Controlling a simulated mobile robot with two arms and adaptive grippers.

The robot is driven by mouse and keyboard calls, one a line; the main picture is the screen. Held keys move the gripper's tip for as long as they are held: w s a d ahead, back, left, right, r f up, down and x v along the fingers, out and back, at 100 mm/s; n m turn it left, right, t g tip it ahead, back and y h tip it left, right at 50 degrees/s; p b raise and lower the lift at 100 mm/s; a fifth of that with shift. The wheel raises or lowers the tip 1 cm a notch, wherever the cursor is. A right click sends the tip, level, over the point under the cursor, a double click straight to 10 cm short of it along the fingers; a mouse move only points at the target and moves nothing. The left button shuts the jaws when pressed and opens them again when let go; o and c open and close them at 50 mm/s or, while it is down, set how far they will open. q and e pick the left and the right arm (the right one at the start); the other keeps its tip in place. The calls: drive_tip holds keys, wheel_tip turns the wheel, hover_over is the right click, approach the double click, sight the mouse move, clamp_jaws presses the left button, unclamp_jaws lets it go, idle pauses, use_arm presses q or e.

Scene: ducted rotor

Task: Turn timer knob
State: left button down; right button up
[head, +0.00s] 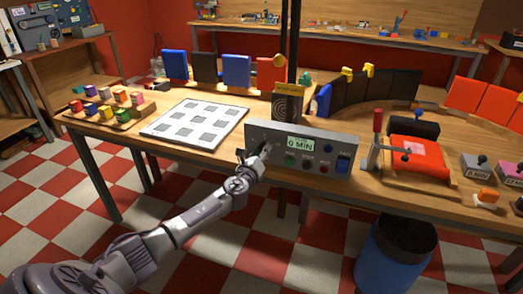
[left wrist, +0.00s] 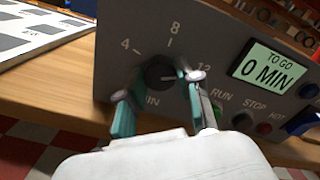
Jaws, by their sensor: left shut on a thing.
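The grey control panel (head: 270,132) stands at the table's front edge. Its green display (head: 300,144) reads 0 MIN, and the left wrist view shows the same display (left wrist: 269,68) with TO GO above the number. The dark round timer knob (left wrist: 157,70) has the marks 4, 8 and 12 around it; a pale line on it appears to point right. My left gripper (head: 258,156) is at the panel's left part. In the left wrist view its teal-padded fingers (left wrist: 158,86) are on either side of the knob, shut on it. They hide parts of its rim. My right gripper is not in view.
Right of the knob are a RUN button (head: 290,163), dark STOP button (head: 307,164), red button (head: 325,169) and blue switch (head: 343,165). A white tray (head: 235,112) lies behind left.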

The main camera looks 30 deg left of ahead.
use_arm(q)
drive_tip(key=shift+f+m, duration=0.15)
drive_tip(key=shift+m, duration=0.45)
drive_tip(key=c, duration=0.8)
unclamp_jaws()
drive_tip(key=shift+o, duration=0.2)
drive_tip(key=shift+s, duration=0.15)
drive_tip(key=v, duration=1.2)
